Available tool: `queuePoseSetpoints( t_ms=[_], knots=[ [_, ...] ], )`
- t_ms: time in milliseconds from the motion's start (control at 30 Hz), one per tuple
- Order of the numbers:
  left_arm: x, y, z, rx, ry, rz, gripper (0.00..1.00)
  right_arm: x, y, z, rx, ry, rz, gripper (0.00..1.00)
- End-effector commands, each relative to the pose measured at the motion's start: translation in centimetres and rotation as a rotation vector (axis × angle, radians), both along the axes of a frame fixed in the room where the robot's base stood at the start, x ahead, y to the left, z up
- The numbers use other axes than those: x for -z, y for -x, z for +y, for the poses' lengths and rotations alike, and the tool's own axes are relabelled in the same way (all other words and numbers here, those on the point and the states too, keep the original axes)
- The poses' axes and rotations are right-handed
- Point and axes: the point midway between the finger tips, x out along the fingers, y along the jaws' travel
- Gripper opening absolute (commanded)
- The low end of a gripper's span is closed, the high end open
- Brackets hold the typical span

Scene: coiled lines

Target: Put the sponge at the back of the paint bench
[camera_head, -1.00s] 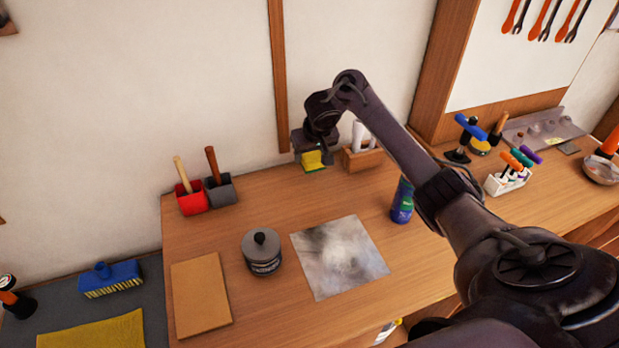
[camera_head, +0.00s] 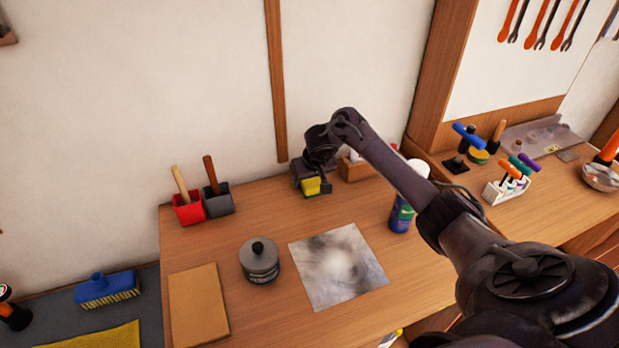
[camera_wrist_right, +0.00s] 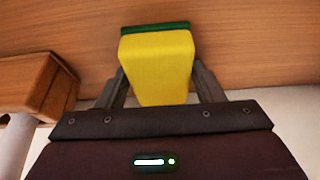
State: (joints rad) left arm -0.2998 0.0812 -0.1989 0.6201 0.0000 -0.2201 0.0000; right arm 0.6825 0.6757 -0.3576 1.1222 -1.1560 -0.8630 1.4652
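The yellow sponge (camera_head: 312,186) with a green layer is at the back of the wooden paint bench (camera_head: 240,225), near the wall. My right gripper (camera_head: 315,183) is shut on it. In the right wrist view the sponge (camera_wrist_right: 158,62) sits between the two fingers (camera_wrist_right: 160,85), green side away from the palm, close to the wood. I cannot tell for sure whether it touches the bench top. My left gripper is not in view.
A wooden holder (camera_head: 356,170) with white rolls stands just right of the sponge. Red (camera_head: 187,209) and grey (camera_head: 219,199) brush pots stand at the back left. A grey tin (camera_head: 259,262), a stained sheet (camera_head: 335,268) and a blue-green can (camera_head: 401,217) stand nearer me.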

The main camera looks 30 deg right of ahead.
Motion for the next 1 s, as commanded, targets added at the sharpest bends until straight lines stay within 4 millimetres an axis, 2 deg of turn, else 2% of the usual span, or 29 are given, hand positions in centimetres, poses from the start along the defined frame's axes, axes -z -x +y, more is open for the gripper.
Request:
queuePoseSetpoints(
  t_ms=[33, 100, 333, 467, 567, 800, 900, 1000],
  knots=[
    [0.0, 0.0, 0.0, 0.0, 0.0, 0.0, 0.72, 0.0, 0.0, 0.0, 0.0, -0.001, 0.0, 0.68],
    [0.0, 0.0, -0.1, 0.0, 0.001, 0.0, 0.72, 0.0, 0.0, 0.1, 0.0, -0.001, 0.0, 0.74],
    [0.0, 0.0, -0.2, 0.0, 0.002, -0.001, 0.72, 0.0, 0.0, 0.0, 0.0, -0.001, 0.0, 0.74],
    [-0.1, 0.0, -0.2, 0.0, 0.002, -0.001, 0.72, -0.8, 0.1, 0.1, 0.0, -0.002, -0.002, 0.74],
    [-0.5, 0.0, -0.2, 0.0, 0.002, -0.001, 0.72, -2.3, 0.6, 0.2, -0.001, 0.0, -0.002, 0.74],
    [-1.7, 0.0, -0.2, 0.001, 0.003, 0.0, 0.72, -7.5, 2.7, 0.7, -0.002, 0.002, -0.004, 0.74],
    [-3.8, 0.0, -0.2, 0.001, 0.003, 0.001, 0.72, -9.5, 3.3, 0.7, 0.0, 0.005, 0.0, 0.74],
    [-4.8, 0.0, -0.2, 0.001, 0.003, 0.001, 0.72, -10.5, 3.8, 0.8, -0.001, 0.004, 0.0, 0.74]
  ],
)
